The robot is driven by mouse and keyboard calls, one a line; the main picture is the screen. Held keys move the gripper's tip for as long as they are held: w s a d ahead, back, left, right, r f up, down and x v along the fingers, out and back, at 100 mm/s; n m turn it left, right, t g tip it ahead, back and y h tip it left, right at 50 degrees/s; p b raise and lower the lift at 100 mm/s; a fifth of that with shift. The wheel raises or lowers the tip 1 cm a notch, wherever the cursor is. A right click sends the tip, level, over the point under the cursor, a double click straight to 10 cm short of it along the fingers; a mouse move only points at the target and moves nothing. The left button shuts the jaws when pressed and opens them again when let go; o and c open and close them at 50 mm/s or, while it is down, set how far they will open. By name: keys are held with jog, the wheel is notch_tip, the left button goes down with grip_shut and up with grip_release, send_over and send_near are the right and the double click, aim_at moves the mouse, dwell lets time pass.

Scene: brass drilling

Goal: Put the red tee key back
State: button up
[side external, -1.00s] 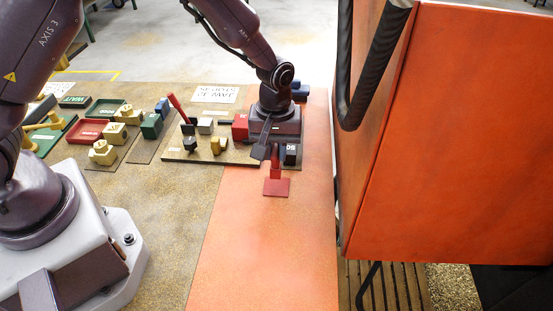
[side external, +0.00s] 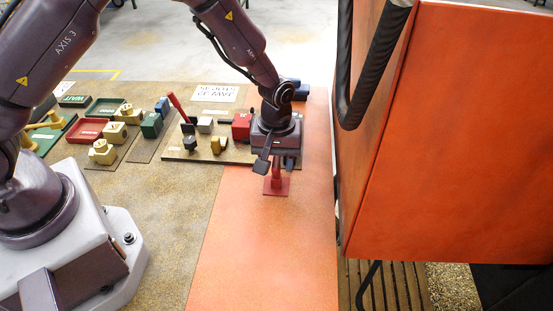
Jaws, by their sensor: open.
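A red upright piece (side external: 277,184) with a flat square foot stands on the orange strip. Its top is hidden by my gripper, so I cannot tell whether it is the tee key or a holder for it. My gripper (side external: 276,165) is open, low over this piece, with one dark finger to its left. I cannot see whether the fingers touch it. A slanted red bar (side external: 177,106) rises from the dark board at the left; I cannot tell whether that is the tee key.
The dark board (side external: 200,157) carries small blocks and a red block (side external: 241,126). Red (side external: 87,131) and green trays lie further left. A large orange cabinet (side external: 460,130) stands close on the right. The near orange strip (side external: 265,250) is clear.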

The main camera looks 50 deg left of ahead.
notch_tip(320, 180, up, 12)
jog(key=shift+r, duration=0.25)
jog(key=s+a+r+m+t, duration=0.2)
jog(key=s+a+r+m, duration=0.1)
jog(key=s+r, duration=0.4)
jog(key=s+a+r+m+t, duration=0.1)
jog(key=s+a+r+m, duration=0.15)
jog(key=s+r, duration=0.5)
jog(key=s+a+r+m+t, duration=0.1)
jog(key=s+r+m+t, duration=0.1)
jog(key=s+m, duration=0.2)
jog(key=s, duration=0.3)
jog(key=shift+a+r+t, duration=0.2)
jog(key=shift+a+t, duration=0.1)
